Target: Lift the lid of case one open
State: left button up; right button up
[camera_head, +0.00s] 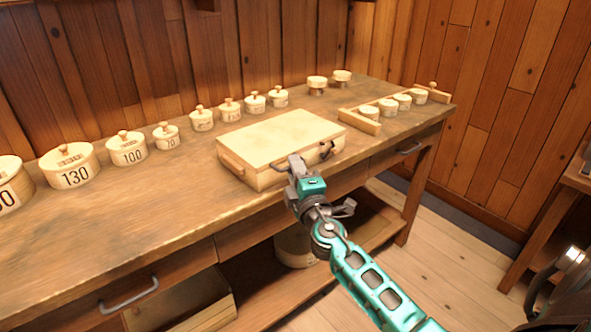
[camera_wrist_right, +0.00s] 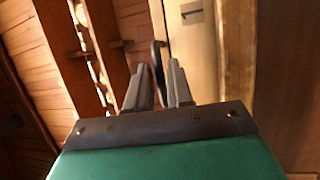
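The case (camera_head: 282,137) is a pale wooden box on the workbench with its flat lid closed. It has a wooden bar on its left end and dark metal fittings on its front face. My right gripper (camera_head: 295,163) is at the front edge of the case, in front of the lid's edge. In the right wrist view the two grey fingers (camera_wrist_right: 159,84) stand apart. A dark handle-like piece (camera_wrist_right: 157,52) shows beyond and between their tips; I cannot tell whether they touch it. My left gripper is not in view.
Lidded numbered canisters (camera_head: 75,168) line the back of the workbench (camera_head: 130,235). A wooden rack (camera_head: 362,122) with several small round pieces stands right of the case, and two small cups (camera_head: 317,83) behind. The bench's front left is clear.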

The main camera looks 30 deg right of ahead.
grip_shut()
dwell(1.1)
